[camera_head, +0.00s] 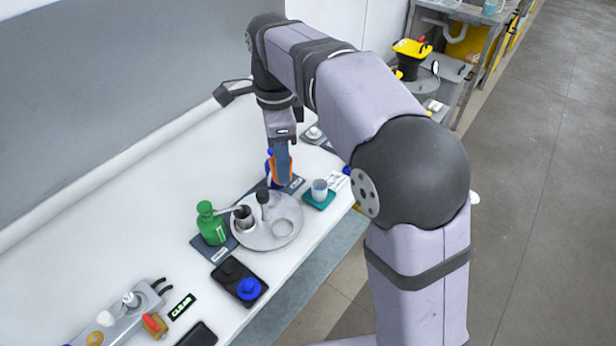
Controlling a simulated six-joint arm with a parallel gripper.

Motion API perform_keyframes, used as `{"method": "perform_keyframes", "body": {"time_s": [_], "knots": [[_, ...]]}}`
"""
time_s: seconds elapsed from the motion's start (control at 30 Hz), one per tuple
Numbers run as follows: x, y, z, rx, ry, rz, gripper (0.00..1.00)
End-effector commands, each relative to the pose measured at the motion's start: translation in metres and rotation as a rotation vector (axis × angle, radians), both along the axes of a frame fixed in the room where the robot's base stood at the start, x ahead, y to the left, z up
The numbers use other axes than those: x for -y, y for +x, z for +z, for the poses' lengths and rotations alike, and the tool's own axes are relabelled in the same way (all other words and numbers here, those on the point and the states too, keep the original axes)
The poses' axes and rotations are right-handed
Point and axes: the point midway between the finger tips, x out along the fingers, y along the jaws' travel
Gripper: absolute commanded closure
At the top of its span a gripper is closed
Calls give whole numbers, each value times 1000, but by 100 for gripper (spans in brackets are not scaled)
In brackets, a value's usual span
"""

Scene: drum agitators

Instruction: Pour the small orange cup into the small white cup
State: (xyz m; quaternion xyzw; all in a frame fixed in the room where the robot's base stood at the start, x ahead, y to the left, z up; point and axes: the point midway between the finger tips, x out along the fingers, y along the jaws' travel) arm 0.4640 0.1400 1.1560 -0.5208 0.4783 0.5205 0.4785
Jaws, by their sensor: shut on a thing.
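My gripper (283,168) points down over the back of the bench, its fingers shut on an orange thing (272,170) with some blue at its edge. The fingers cover most of it, so I cannot tell whether it is a cup, whether it is tilted, or whether it touches the surface below. A small whitish cup (319,187) stands upright on a teal mat (319,202), to the right of my gripper. I cannot make out what is in it.
A round metal tray (268,242) with a dark-mouthed metal cup (243,217) is in front of my gripper. A green bottle (211,226) stands left of it. A dark pad (226,273) with a blue knob (249,288) is nearer. Bare white bench lies left.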

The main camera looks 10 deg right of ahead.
Motion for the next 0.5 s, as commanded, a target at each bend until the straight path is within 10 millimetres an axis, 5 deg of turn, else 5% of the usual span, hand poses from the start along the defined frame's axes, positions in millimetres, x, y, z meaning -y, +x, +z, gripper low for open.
{"method": "perform_keyframes", "body": {"time_s": [0.17,0.5], "knots": [[23,6,7,-5,-1,-56,89],[85,14,-23,-9,-2,-203,89]]}}
